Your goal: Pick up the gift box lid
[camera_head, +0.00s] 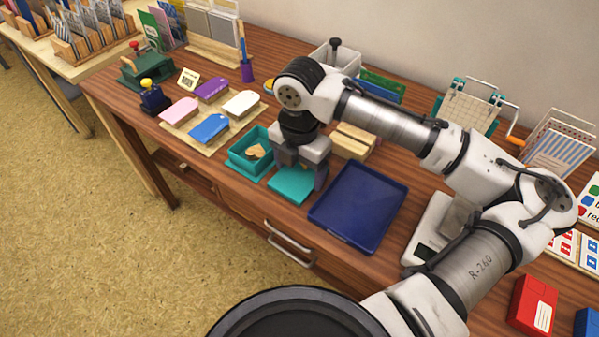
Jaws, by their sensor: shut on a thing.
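The gift box lid is a flat teal square (291,184) on the wooden table near its front edge. My gripper (299,180) points down over it, with its fingers at the lid's sides, and is shut on it. I cannot tell whether the lid is lifted off the table. The open teal gift box (236,160) sits just left of the lid, with a tan heart-shaped thing (255,152) inside. Part of the lid's far side is hidden by my gripper.
An empty dark blue tray (358,208) lies close on the right. A wooden block (352,141) stands behind my gripper. A board with pink, purple, blue and white tags (209,129) lies to the left. A white scale-like device (427,232) stands right of the tray.

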